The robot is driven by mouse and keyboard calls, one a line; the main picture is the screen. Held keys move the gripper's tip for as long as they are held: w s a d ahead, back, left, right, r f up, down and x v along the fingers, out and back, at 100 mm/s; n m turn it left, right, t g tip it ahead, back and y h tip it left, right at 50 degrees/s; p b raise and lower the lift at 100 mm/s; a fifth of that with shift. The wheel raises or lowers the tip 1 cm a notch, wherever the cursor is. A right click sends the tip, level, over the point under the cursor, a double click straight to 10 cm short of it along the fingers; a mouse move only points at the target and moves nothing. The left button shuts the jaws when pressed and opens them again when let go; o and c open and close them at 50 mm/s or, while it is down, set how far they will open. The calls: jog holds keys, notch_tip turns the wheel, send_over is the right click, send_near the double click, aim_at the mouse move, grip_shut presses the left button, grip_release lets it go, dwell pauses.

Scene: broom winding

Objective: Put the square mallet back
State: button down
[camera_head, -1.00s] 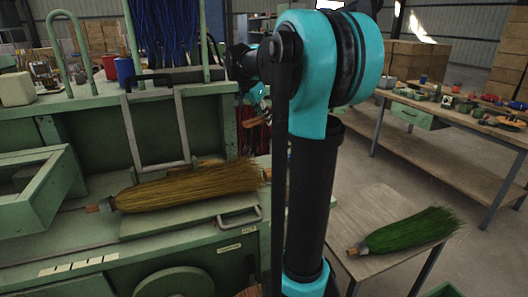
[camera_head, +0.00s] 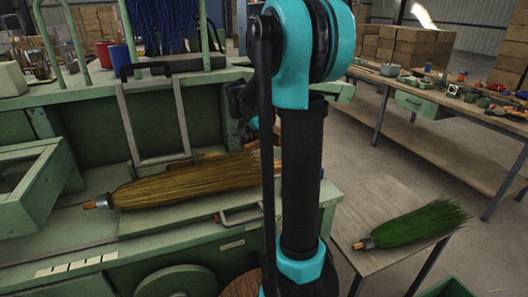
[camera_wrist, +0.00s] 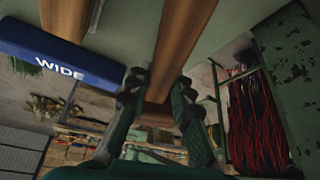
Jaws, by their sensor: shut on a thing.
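In the wrist view my gripper (camera_wrist: 158,100) is shut on a long brown wooden handle (camera_wrist: 185,40), which runs from between the fingers to the top edge. I take this to be the square mallet; its head cannot be made out. Beside it, to the left, is a blue block marked WIDE (camera_wrist: 62,62) with a second wooden handle (camera_wrist: 67,15) behind it. The block is apart from my fingers. In the head view my gripper and the held handle are mostly hidden behind my arm, near the green bench's (camera_head: 60,255) right part.
A straw broom (camera_head: 190,184) lies on the bench before an upright metal frame (camera_head: 155,120). A green broom (camera_head: 415,222) lies on a side table (camera_head: 385,205) at right. Red strands (camera_wrist: 260,125) hang right of my gripper in the wrist view. Open floor lies between tables.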

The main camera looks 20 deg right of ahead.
aim_at(267, 157)
jog(key=shift+f, duration=2.55)
jog(key=c, duration=1.3)
grip_release()
jog(key=shift+c, duration=0.2)
jog(key=v, duration=1.2)
jog(key=shift+a, duration=0.1)
